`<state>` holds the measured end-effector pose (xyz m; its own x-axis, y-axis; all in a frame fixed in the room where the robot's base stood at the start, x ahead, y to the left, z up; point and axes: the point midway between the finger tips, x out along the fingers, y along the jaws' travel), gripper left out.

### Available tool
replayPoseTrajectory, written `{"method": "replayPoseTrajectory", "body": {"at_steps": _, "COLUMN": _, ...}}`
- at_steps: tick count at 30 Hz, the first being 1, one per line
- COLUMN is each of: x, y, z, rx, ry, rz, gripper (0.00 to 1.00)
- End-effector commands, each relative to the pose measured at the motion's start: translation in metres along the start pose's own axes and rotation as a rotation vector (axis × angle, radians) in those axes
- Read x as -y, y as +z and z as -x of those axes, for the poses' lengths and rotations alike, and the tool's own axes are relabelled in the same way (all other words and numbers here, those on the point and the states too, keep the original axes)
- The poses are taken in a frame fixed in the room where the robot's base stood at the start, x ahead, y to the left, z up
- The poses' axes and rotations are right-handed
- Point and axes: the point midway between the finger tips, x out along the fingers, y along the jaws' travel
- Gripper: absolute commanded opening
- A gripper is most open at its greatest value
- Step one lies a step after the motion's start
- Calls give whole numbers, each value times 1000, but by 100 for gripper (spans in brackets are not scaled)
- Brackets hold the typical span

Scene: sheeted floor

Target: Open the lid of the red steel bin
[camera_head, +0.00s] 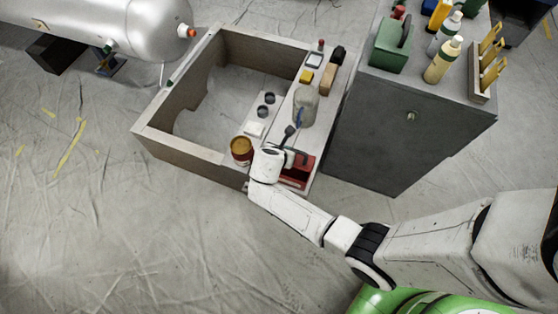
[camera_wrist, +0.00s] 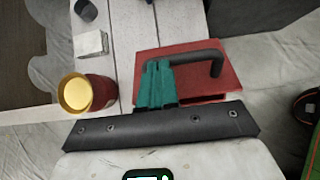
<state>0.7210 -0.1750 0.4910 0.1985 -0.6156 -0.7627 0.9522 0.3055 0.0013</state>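The red steel bin (camera_wrist: 222,84) lies under my gripper in the wrist view, its flat red lid on top with a black bent handle (camera_wrist: 208,58). In the head view the bin (camera_head: 303,173) stands at the near end of the white shelf, partly covered by my arm. My gripper (camera_wrist: 156,70) has teal fingers close together, over the left part of the handle. The handle's left end is hidden behind them, and I cannot tell if any of it is between the fingers.
A red can with a gold top (camera_head: 241,149) stands just left of the bin, near my wrist. A white block (camera_wrist: 90,45) and dark round cups (camera_head: 265,104) lie beyond. A translucent jug (camera_head: 305,104) stands farther along the shelf. A grey cabinet (camera_head: 400,130) rises at right.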

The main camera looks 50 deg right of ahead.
Motion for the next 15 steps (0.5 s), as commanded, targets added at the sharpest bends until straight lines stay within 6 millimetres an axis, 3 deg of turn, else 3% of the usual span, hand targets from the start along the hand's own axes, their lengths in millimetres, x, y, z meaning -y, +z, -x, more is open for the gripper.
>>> {"method": "replayPoseTrajectory", "body": {"at_steps": 1, "x": 1, "y": 11, "z": 5, "rx": -30, "ry": -4, "rz": -4, "gripper": 0}}
{"method": "replayPoseTrajectory", "body": {"at_steps": 15, "x": 0, "y": 52, "z": -13, "rx": -378, "ry": -3, "rz": -10, "gripper": 0}}
